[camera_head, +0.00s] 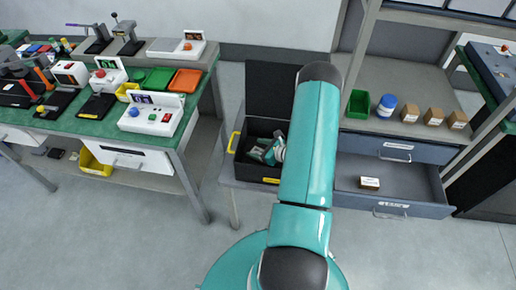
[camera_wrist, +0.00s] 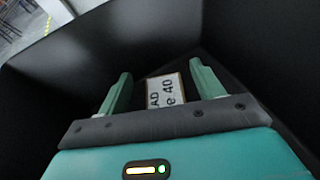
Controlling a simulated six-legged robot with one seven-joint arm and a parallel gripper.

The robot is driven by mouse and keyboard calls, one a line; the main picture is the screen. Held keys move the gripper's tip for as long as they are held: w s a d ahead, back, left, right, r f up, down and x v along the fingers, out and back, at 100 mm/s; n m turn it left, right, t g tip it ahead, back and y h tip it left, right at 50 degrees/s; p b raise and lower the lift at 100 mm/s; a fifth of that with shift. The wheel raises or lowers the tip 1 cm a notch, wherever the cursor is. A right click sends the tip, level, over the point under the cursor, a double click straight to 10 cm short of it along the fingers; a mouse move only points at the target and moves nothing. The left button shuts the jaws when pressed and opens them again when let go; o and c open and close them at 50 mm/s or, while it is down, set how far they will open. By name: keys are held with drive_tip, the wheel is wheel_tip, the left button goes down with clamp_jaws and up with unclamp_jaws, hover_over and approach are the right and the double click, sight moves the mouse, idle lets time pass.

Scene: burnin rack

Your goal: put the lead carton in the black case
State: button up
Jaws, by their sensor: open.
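The black case (camera_head: 240,164) stands open left of my arm in the head view, with its lid raised at the back. My gripper (camera_head: 267,151) is down inside it. In the wrist view the case's dark walls (camera_wrist: 120,35) surround my gripper (camera_wrist: 161,72), whose two fingers are spread apart. A carton (camera_wrist: 164,90) with a white label lies low in the case between the fingers. Only part of its print shows, "AD" and "e 40". I cannot tell whether a finger touches it. The carton cannot be made out in the head view.
A small carton (camera_head: 369,183) lies in an open drawer (camera_head: 412,184) on the right. Several brown cartons, a blue-and-white jar (camera_head: 386,105) and a green bin (camera_head: 358,104) stand on the shelf above. A green-topped bench (camera_head: 60,122) with devices is left.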

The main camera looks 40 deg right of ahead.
drive_tip(key=shift+r, duration=0.2)
drive_tip(key=r+v, duration=0.1)
drive_tip(key=v, duration=0.7)
drive_tip(key=w+a+r+n+g+y, duration=0.2)
drive_tip(key=a+r+n+g+y, duration=0.15)
drive_tip(key=a+r+n, duration=0.6)
drive_tip(key=w+a+r+n+g+y, duration=0.25)
drive_tip(key=a+r+n+g, duration=0.35)
drive_tip(key=a+r, duration=0.65)
drive_tip(key=s+a+r+n+t+h, duration=0.1)
drive_tip(key=s+a+r+n+h, duration=0.3)
drive_tip(key=s+a+r+n, duration=0.2)
drive_tip(key=s+a+r+n+t+h, duration=0.1)
drive_tip(key=s+a+r+n+h, duration=0.4)
drive_tip(key=s+r+n, duration=0.3)
wheel_tip(320, 180, up, 4)
drive_tip(key=n, duration=0.3)
drive_tip(key=shift+a, duration=0.4)
drive_tip(key=shift+f+n, duration=0.1)
drive_tip(key=shift+n, duration=0.15)
drive_tip(key=shift+c, duration=0.2)
